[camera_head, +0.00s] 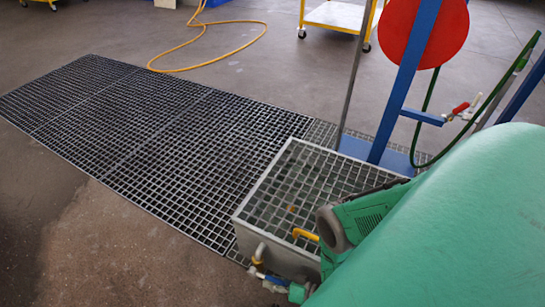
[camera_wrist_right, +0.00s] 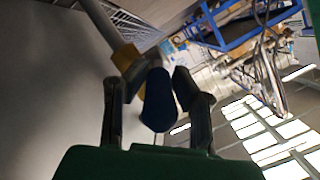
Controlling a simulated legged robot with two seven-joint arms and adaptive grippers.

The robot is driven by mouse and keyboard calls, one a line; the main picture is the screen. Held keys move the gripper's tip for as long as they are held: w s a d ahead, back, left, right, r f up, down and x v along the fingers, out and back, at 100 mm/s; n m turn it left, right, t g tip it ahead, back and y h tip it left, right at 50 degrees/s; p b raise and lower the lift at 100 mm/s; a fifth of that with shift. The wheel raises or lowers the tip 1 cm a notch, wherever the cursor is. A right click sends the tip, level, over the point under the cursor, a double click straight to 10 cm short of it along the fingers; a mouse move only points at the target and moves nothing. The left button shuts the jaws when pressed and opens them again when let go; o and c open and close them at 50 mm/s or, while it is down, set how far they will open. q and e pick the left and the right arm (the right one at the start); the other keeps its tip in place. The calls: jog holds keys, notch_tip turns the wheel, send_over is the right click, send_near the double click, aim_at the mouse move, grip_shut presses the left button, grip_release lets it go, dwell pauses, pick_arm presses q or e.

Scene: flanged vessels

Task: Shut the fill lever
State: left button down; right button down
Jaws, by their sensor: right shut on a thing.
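The fill lever, with a dark blue handle (camera_wrist_right: 158,100), sits between the two dark fingers of my right gripper (camera_wrist_right: 152,92) in the wrist view. A brass-yellow valve body (camera_wrist_right: 127,58) joins it to a grey pipe (camera_wrist_right: 100,25). In the head view the brass valve (camera_head: 258,257) hangs at the pipe end beside the grating-topped box, low in the picture. A bit of the blue lever (camera_head: 266,277) shows just below it. My right gripper (camera_head: 275,286) is shut on the lever there, partly hidden by my green arm. My left gripper is out of view.
The grating-topped box (camera_head: 240,216) stands next to my right arm, with a yellow handle (camera_head: 305,235) near it. Floor grating (camera_head: 130,120) runs to the left. A blue stand (camera_head: 395,100) with a red disc (camera_head: 422,30) and a green hose (camera_head: 425,105) is behind.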

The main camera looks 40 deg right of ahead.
jog(key=shift+d+f+t, duration=0.4)
jog(key=shift+d, duration=0.05)
dwell(0.4)
jog(key=c, duration=1.3)
grip_release()
jog(key=shift+s, duration=0.1)
jog(key=shift+c, duration=0.2)
jog(key=shift+a, duration=0.15)
jog(key=v, duration=0.7)
jog(key=shift+s, duration=0.25)
jog(key=shift+f, duration=0.1)
